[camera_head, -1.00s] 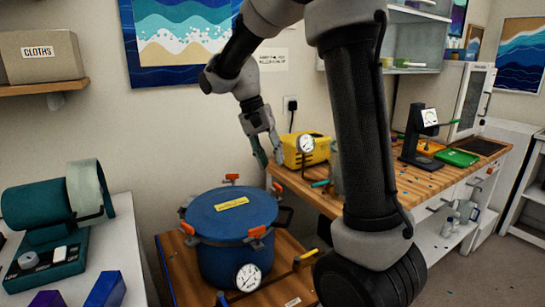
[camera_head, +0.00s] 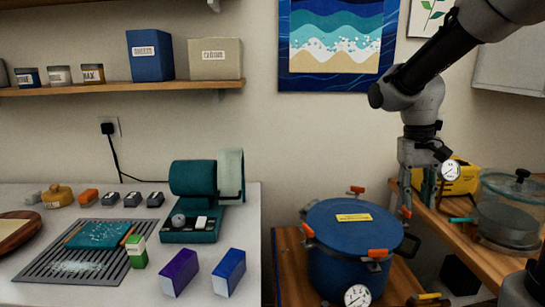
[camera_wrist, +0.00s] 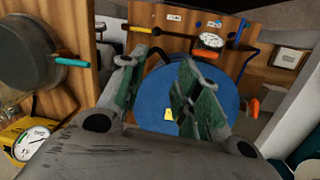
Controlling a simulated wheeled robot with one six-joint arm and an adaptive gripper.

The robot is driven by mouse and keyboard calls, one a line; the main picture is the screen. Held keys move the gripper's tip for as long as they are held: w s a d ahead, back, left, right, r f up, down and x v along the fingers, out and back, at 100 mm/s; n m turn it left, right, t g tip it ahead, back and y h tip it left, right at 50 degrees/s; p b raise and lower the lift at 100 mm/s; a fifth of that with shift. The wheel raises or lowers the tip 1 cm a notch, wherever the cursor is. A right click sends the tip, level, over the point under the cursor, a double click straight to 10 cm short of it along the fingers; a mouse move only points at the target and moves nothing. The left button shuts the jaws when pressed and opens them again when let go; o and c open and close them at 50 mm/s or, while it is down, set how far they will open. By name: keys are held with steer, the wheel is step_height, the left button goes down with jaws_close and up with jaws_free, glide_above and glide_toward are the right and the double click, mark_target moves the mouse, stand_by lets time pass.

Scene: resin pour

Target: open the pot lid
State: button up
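A blue pot (camera_head: 345,268) with a round blue lid (camera_head: 322,216) stands on a low wooden surface at the lower right of the head view. The lid sits on the pot and carries a yellow label (camera_head: 353,217). Clamps with orange handles (camera_head: 377,253) are spaced around its rim. A pressure gauge (camera_head: 357,295) is on the pot's front. My gripper (camera_head: 418,203) points down near the lid's back right edge. In the wrist view its fingers (camera_wrist: 160,88) are apart with nothing between them, and the lid (camera_wrist: 160,100) lies beyond them, partly hidden.
A wooden bench at the right holds a yellow gauged machine (camera_head: 462,178) and a clear-lidded vessel (camera_head: 512,205). The white counter at the left carries a teal machine (camera_head: 192,180), purple (camera_head: 179,272) and blue boxes (camera_head: 229,271), and a grate (camera_head: 75,262).

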steer(key=s+d+r+t, duration=0.1)
steer(key=s+r+t, duration=0.1)
steer(key=s, duration=0.5)
steer(key=s+r+n+t+y, duration=0.1)
steer(key=s+r+t, duration=0.1)
steer(key=s, duration=0.5)
steer(key=shift+s+d+r+n+t, duration=0.2)
steer(key=shift+d+r+n+t, duration=0.15)
steer(key=shift+t, duration=0.25)
steer(key=shift+s+d+r, duration=0.1)
steer(key=shift+r, duration=0.1)
steer(key=c, duration=0.3)
steer(key=shift+d+r, duration=0.1)
jaws_close()
steer(key=shift+d, duration=0.1)
